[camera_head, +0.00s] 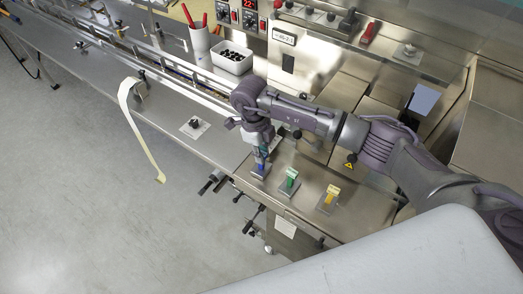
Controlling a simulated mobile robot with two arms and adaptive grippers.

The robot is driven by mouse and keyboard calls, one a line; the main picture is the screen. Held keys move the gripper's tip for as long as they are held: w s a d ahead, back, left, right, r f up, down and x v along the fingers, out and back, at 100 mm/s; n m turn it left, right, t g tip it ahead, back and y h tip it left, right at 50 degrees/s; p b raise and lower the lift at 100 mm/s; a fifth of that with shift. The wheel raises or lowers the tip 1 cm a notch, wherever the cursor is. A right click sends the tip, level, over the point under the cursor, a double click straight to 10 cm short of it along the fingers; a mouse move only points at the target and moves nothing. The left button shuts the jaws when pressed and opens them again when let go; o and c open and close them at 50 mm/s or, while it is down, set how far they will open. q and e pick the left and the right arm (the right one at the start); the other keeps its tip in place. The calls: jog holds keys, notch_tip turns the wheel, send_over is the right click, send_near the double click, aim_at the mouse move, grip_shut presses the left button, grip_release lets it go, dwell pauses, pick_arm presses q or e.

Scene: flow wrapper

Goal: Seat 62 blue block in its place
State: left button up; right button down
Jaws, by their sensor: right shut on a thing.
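My right gripper (262,153) points down over the near end of the steel work surface. It is shut on the blue block (260,168), whose lower part shows below the fingers. The block is at or just above a blue-marked place at the left of a short row; I cannot tell whether it is fully seated. A green block (290,181) stands to its right on its own base. A yellow block (329,197) stands farther right on another base. My left gripper is not in view.
A white tub of dark parts (232,60) and a cup with red-handled tools (201,45) stand at the back. A small plate with a black knob (194,125) lies left of my gripper. Black handles (252,218) stick out from the front edge. A pale strip (140,130) hangs over the edge.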

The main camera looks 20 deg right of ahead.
jog(key=shift+f, duration=0.2)
jog(key=c, duration=1.1)
grip_release()
jog(key=shift+r, duration=0.1)
jog(key=r+b, duration=0.1)
jog(key=r, duration=0.3)
jog(key=w+a+r+b, duration=0.1)
jog(key=r+b, duration=0.1)
jog(key=r, duration=0.3)
jog(key=w+r+b, duration=0.1)
jog(key=r+b, duration=0.1)
jog(key=r, duration=0.2)
jog(key=shift+w+a+r, duration=0.15)
jog(key=shift+a+r, duration=0.05)
jog(key=shift+a, duration=0.05)
